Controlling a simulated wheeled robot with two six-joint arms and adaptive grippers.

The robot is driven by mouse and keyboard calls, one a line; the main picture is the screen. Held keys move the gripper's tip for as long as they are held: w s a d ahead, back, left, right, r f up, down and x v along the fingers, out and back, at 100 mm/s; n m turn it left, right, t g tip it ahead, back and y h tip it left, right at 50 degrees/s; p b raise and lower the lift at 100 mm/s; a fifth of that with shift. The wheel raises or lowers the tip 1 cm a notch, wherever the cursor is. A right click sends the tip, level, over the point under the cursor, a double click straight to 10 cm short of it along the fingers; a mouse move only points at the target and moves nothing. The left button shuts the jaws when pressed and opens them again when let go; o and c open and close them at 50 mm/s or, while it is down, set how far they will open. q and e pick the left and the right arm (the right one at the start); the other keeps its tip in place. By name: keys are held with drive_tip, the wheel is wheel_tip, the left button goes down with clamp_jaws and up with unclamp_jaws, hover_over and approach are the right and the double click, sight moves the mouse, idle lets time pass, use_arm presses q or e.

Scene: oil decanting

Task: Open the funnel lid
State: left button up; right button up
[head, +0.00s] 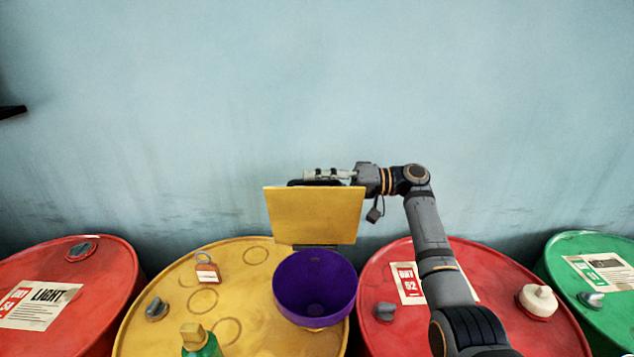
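The funnel (315,285) is a purple bowl on top of the yellow drum, and its inside shows from above. Its square yellow lid (314,215) stands about upright at the far rim, so the funnel's mouth is uncovered. My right gripper (318,179) is at the lid's top edge, reaching in from the right and pointing left. The lid hides the lower part of its fingers, so I cannot tell whether they are apart or touch the lid. My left gripper does not show clearly.
The yellow drum (170,300) stands between two red drums (90,315) (520,315). A green drum (565,245) is at the far right. A padlock-like tag (207,270), a grey cap (156,308) and a green bottle (200,345) are left of the funnel. A white cap (538,300) is on the right red drum.

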drive_tip(key=d, duration=1.2)
